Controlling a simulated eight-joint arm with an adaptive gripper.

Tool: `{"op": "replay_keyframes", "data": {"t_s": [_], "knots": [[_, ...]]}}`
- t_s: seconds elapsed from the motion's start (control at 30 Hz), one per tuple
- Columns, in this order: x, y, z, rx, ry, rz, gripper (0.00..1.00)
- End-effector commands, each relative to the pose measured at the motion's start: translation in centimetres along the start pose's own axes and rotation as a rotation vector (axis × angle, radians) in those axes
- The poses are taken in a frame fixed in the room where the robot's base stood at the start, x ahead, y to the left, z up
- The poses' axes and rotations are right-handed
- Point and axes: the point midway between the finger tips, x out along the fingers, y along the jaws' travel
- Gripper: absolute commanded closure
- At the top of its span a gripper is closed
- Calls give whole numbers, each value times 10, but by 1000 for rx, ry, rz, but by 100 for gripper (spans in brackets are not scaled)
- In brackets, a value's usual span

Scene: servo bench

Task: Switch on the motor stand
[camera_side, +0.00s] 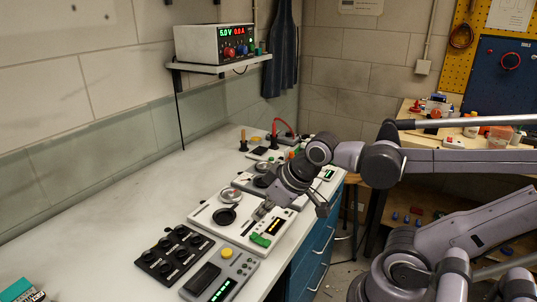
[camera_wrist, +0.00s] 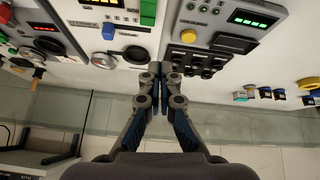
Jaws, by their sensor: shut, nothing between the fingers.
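No readable label marks the motor stand. The unit under my gripper is a white panel (camera_side: 237,232) with a silver disc, a black round part (camera_side: 225,216), an amber display (camera_side: 277,226) and a green switch (camera_side: 261,240). My gripper (camera_side: 262,212) is shut and empty, low over this panel, beside the black part; contact cannot be told. In the wrist view my shut fingers (camera_wrist: 154,66) point at the panel's edge by the black part (camera_wrist: 136,55). The green switch (camera_wrist: 148,12) and a blue lever-like part (camera_wrist: 108,31) show there. The display is lit.
A black knob box (camera_side: 174,253) and a grey unit (camera_side: 248,264) with a yellow button stand in front. More panels (camera_side: 243,181) stand behind. A power supply (camera_side: 214,44) sits on a wall shelf.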

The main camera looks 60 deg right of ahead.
Motion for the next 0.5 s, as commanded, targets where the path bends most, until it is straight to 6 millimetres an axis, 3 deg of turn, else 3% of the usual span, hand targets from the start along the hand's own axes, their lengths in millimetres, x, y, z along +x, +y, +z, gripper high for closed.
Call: {"op": "replay_keyframes", "data": {"t_s": [0.5], "knots": [[-19, 17, -23, -771, -219, -111, 100]]}}
